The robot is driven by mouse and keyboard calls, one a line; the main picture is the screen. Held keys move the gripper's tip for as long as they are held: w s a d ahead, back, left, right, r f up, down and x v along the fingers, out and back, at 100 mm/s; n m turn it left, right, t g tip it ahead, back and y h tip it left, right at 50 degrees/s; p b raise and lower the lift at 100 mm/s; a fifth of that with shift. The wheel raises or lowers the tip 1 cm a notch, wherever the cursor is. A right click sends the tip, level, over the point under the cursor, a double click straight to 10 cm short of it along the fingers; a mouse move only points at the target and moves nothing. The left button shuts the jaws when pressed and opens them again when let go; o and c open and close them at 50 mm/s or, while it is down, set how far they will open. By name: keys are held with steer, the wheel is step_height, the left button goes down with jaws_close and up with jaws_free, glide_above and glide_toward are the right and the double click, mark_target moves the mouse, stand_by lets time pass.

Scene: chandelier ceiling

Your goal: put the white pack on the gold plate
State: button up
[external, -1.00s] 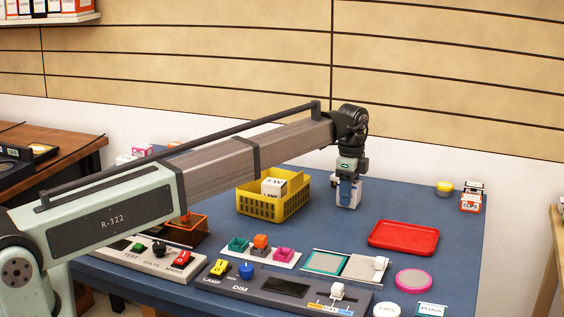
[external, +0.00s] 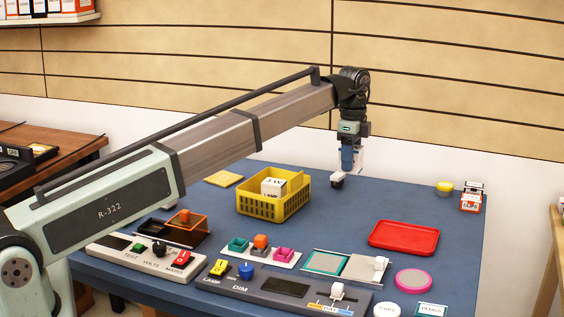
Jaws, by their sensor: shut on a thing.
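My gripper (external: 345,172) hangs above the blue table, to the right of the yellow basket. It is shut on a small white pack (external: 338,178) with a dark lower part. The fingers hide part of the pack, and its exact shape is hard to tell at this size. The gold plate (external: 225,178) is a flat yellow square lying on the table at the back left, left of the basket and apart from my gripper. Its top looks bare.
The yellow basket (external: 273,207) holds a white lamp carton (external: 273,186) and stands between gripper and plate. A red tray (external: 403,238) lies at the right. Control panels (external: 285,287) and coloured blocks fill the front. A yellow-topped tub (external: 444,188) stands at the back right.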

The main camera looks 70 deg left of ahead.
steer(key=s+a+n, duration=0.2)
steer(key=s+a, duration=0.3)
steer(key=a, duration=0.7)
steer(key=r+m, duration=0.1)
glide_above(224, 178)
steer(key=shift+a+f, duration=0.1)
steer(key=shift+f, duration=4.75)
steer(key=shift+f, duration=0.1)
steer(key=o, duration=1)
steer(key=shift+o, duration=0.2)
